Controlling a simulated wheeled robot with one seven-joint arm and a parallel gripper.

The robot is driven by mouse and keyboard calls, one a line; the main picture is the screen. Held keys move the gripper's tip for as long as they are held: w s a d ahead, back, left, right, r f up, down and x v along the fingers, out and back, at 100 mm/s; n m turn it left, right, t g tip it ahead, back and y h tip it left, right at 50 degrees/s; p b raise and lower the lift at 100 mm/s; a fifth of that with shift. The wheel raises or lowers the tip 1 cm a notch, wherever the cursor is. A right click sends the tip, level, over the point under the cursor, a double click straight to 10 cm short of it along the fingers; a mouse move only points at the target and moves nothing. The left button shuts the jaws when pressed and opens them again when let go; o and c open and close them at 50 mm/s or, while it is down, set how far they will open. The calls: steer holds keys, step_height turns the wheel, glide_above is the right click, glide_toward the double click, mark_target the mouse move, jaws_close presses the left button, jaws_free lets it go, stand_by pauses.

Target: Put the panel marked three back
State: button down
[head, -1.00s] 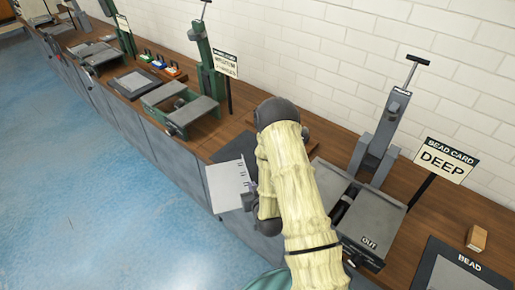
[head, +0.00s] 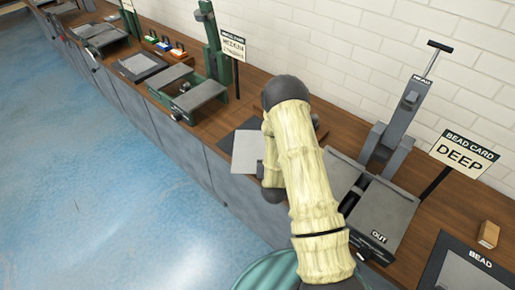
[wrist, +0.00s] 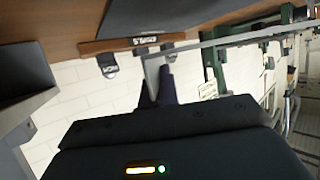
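A pale grey flat panel (head: 247,152) shows just left of my forearm in the head view, over a dark mat on the bench. No number can be read on it. In the wrist view a thin grey strip, the panel edge-on (wrist: 235,39), runs right from between the dark fingers of my gripper (wrist: 158,75). The fingers look closed on its near end. My arm hides the gripper in the head view. I cannot tell whether the panel touches the mat.
Right of my arm stand a grey bead machine (head: 385,215) marked OUT and a sign (head: 464,154) reading DEEP. A wooden block (head: 488,234) lies at the right. A green-framed station (head: 190,95) stands to the left. Blue floor lies open in front.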

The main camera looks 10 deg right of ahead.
mark_target(261, 152)
steer(key=w+r+m+g+h, duration=0.1)
steer(key=m+h, duration=0.1)
steer(key=w+m+g+h+b, duration=0.1)
steer(key=w+m+h, duration=0.1)
steer(key=w+r+m+g+h, duration=0.1)
steer(key=m+h, duration=0.1)
steer(key=shift+w+d+r+b, duration=0.35)
steer(key=shift+d+b, duration=0.05)
steer(key=shift+w+a+r+m+g+h+b, duration=0.1)
steer(key=shift+w+a+m+g+h, duration=0.1)
steer(key=shift+a+m+g+h, duration=0.25)
steer(key=shift+w+a+r+m+g+h+b, duration=0.15)
steer(key=shift+a+m+g, duration=0.05)
steer(key=shift+a, duration=0.5)
steer(key=shift+w+a+r+m+g+h+b, duration=0.1)
steer(key=shift+w+a+m+g+h, duration=0.1)
steer(key=shift+a+m+g+h, duration=0.25)
steer(key=shift+a, duration=0.1)
step_height(261, 152, down, 5)
steer(key=shift+f+p, duration=0.1)
steer(key=shift+p, duration=0.45)
steer(key=shift+w+f, duration=0.1)
steer(key=shift+f, duration=0.25)
steer(key=shift+a, duration=0.1)
